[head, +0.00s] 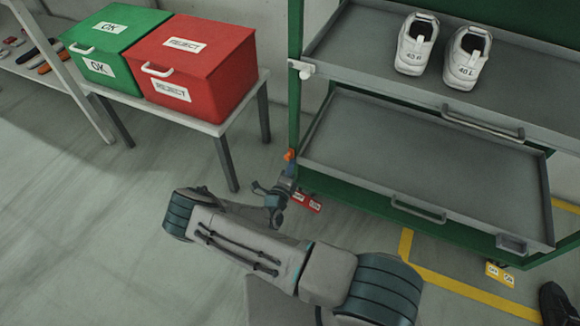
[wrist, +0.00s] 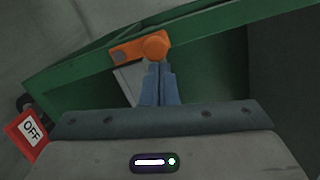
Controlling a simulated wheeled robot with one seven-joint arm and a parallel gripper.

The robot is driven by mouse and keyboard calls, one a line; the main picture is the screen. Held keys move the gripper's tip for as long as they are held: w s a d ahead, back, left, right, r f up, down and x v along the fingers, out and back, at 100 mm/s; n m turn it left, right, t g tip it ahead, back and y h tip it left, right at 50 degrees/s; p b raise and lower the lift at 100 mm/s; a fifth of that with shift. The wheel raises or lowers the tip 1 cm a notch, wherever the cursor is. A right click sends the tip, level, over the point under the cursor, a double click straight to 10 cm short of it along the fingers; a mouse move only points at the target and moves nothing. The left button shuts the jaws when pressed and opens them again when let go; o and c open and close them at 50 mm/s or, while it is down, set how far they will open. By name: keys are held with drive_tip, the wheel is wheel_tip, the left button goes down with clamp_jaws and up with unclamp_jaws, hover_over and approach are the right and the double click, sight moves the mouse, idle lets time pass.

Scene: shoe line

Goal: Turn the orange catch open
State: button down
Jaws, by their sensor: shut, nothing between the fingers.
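The orange catch (wrist: 140,48) sits on the green frame of the rack in the wrist view, with a round knob at its right end and an arm reaching left. In the head view the catch (head: 290,155) shows small on the rack's left front post, beside the lower tray. My gripper (wrist: 160,66) is shut, its blue fingertips together just below the catch's round knob. I cannot tell whether they touch it. In the head view my gripper (head: 290,168) is right below the catch, and nothing shows between its fingers.
A red tag marked OFF (wrist: 31,128) hangs at the left in the wrist view. The lower tray (head: 420,165) is empty. White shoes (head: 466,57) stand on the upper tray. A green box (head: 112,35) and a red box (head: 195,60) stand on a table at left. Floor between is clear.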

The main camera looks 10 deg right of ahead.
drive_tip(key=s+a+p, duration=0.1)
drive_tip(key=s+p, duration=0.2)
drive_tip(key=s, duration=0.8)
drive_tip(key=shift+s+a+f, duration=0.2)
drive_tip(key=shift+s+f, duration=0.05)
drive_tip(key=shift+f, duration=0.15)
